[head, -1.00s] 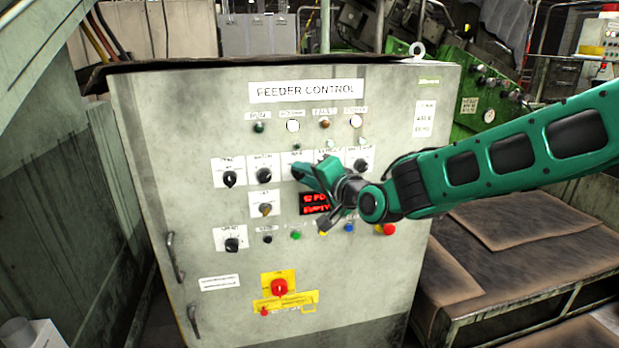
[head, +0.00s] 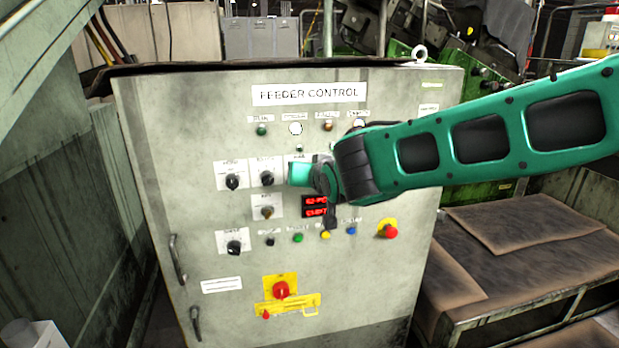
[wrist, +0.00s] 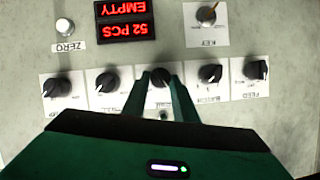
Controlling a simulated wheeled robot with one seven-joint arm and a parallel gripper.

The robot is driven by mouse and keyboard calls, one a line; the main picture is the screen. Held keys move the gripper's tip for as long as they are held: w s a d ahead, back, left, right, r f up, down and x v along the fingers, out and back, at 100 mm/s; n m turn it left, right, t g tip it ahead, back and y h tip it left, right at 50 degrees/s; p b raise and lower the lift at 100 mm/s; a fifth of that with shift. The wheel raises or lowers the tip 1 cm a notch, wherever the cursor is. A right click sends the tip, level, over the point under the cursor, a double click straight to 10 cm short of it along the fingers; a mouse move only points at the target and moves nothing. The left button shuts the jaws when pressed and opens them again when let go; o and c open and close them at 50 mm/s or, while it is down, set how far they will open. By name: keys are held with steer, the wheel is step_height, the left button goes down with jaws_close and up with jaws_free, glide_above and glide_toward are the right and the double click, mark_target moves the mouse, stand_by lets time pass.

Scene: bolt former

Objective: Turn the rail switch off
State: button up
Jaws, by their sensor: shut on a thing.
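The middle black rotary switch (wrist: 160,80) in the row of several switches is between the fingertips of my gripper (wrist: 160,76). My gripper is shut on this knob, one finger on each side. Its label is mostly covered in the wrist view and too blurred to read surely in the head view; its place fits the rail switch. In the head view my gripper (head: 296,174) reaches the panel from the right and hides the knob. The knob's exact pointing direction is hard to see.
The feeder control cabinet (head: 180,130) fills the middle. Batch switch (wrist: 210,73) and feed switch (wrist: 256,69) sit close on one side, two more knobs on the other. Key switch (wrist: 207,15), red display (wrist: 124,18) and emergency stop (head: 389,231) are nearby.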

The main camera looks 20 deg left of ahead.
steer(key=shift+w+d+f+n+t+h, duration=0.15)
steer(key=shift+f+n+t+h, duration=0.2)
steer(key=shift+n+h, duration=0.35)
steer(key=shift+f, duration=0.1)
steer(key=o, duration=1)
steer(key=shift+o, duration=0.2)
steer(key=v, duration=1.1)
steer(key=shift+w, duration=0.1)
